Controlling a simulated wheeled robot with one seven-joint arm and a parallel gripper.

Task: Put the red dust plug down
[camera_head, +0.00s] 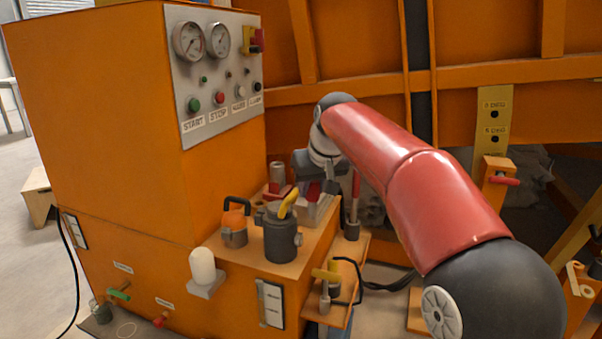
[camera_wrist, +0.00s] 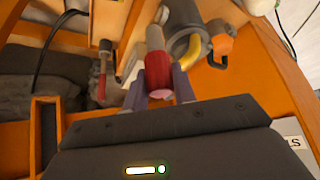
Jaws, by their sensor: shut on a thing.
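My gripper (camera_wrist: 157,88) is shut on the red dust plug (camera_wrist: 157,72), a red cylinder with a paler narrow end, seen between its two fingers in the wrist view. In the head view my gripper (camera_head: 316,180) is at the back of the orange shelf, behind the dark pot. A patch of red shows under it there, but the plug is too small and covered to make out clearly. I cannot tell whether the plug touches anything beneath it.
The dark pot (camera_head: 281,237) with a yellow handle and an orange canister (camera_head: 234,229) stand on the shelf (camera_head: 290,266). A red-handled lever (camera_head: 354,205) rises right of my gripper. The orange control cabinet (camera_head: 95,120) blocks the left. A yellow-handled valve (camera_head: 326,278) is in front.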

